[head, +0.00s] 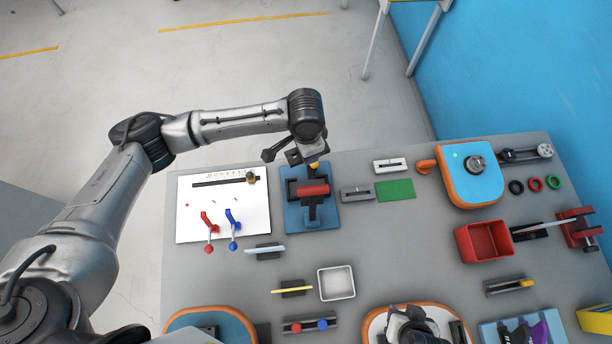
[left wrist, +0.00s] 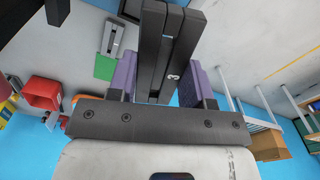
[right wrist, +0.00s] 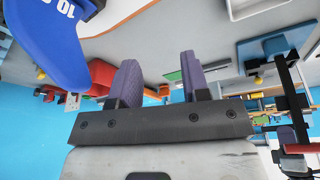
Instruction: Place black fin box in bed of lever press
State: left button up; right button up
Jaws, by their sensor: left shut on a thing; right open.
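In the head view my left gripper (head: 300,153) is above the far edge of the lever press. The lever press has a blue base (head: 328,222), a dark frame and a red bar (head: 313,189). Its bed is partly hidden by the bar. My right gripper (right wrist: 155,82) is open and empty. In the head view my right arm shows low at the bottom edge, fingertips hidden.
A white panel (head: 255,215) with red and blue levers lies left of the press. A grey block (head: 357,194) and green pad (head: 395,190) are to its right. A white tray (head: 336,283), a red bin (head: 483,243) and an orange-blue board (head: 472,185) stand on the grey table.

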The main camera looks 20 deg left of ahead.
pick_arm(q)
notch_tip(320, 180, down, 7)
jog(key=s+d+m, duration=0.2)
jog(key=s+m, duration=0.1)
send_over(308, 185)
jog(key=f, duration=0.6)
jog(key=shift+s+d+f, duration=0.1)
jog(key=shift+s+f, duration=0.15)
jog(key=shift+s, duration=0.15)
jog(key=shift+f, duration=2.05)
jog(key=shift+f, duration=0.1)
jog(key=shift+f, duration=0.1)
jog(key=o, duration=1)
jog(key=shift+c, duration=0.2)
notch_tip(308, 185, up, 12)
jog(key=shift+r, duration=0.2)
